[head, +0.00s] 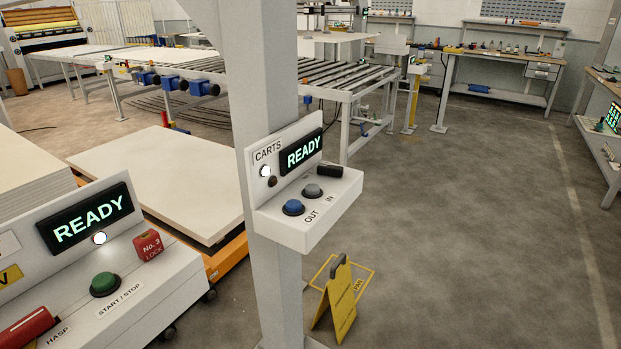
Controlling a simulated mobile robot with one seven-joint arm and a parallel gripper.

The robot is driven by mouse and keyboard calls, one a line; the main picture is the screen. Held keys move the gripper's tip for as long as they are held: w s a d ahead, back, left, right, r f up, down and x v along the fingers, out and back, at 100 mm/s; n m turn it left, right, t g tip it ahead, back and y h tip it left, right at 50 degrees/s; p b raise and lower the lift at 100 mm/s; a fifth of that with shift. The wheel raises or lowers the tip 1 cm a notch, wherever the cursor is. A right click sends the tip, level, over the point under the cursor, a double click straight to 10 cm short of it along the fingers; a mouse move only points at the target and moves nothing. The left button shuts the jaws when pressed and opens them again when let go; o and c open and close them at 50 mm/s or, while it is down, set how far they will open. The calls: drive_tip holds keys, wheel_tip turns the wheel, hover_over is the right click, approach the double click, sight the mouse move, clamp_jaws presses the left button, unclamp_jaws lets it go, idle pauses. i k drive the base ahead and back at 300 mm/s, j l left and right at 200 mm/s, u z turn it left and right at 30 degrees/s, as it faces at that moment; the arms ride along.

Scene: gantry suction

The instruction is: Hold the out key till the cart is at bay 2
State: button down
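The cart control box (318,218) is fixed to a grey post in the middle of the head view. Its blue key (293,207) is nearest the OUT label, and a grey key (312,190) is nearest the IN label. Its CARTS display (301,152) reads READY, and a white lamp (265,171) beside it is lit. An orange cart (229,261) with a pale board (165,178) on it stands behind the post, partly hidden by it and the left console. No bay number is readable. My gripper is not in view.
A second console (120,285) at the front left has a READY display, a green START/STOP button (105,284) and a red No. 3 lock (147,245). A yellow floor sign (342,297) stands right of the post (270,90). The floor to the right is clear.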

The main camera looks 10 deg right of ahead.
sight(292, 206)
drive_tip(key=i+l, duration=0.75)
drive_tip(key=l, duration=0.3)
